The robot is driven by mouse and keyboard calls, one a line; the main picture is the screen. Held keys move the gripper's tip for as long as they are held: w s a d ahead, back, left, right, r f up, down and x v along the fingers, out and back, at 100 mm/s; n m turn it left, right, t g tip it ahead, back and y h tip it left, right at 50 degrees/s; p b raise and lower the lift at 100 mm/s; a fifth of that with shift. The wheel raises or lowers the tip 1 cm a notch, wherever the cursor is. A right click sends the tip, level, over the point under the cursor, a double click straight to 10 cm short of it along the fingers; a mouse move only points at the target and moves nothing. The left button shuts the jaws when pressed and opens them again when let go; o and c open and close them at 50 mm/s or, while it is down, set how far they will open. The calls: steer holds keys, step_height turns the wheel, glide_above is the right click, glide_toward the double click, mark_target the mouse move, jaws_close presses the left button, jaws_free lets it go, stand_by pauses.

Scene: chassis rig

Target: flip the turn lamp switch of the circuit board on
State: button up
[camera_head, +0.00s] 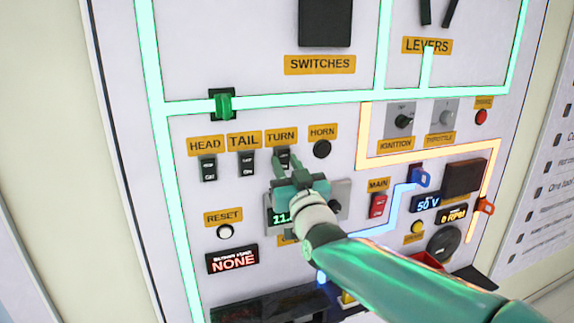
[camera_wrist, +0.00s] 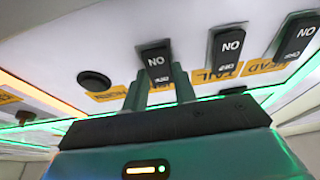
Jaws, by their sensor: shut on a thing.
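The turn lamp switch (camera_head: 283,152) is a dark rocker under the orange TURN label (camera_head: 281,136) on the upright panel. My green gripper (camera_head: 283,166) reaches it from below and hides part of it. In the wrist view the turn switch (camera_wrist: 155,58) shows upside-down lettering, ON at one end and smaller print at the other. The two green fingers of my gripper (camera_wrist: 161,86) are at its lower end in that view, one on each side, shut on it. Finger contact and the rocker's exact tilt are hard to see.
The tail switch (camera_head: 246,163) and head switch (camera_head: 208,168) sit close to the left. The horn button (camera_head: 322,149) is close to the right. A display (camera_head: 279,217) lies behind my wrist. A red main switch (camera_head: 378,204) is further right.

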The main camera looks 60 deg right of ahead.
steer(key=o, duration=1)
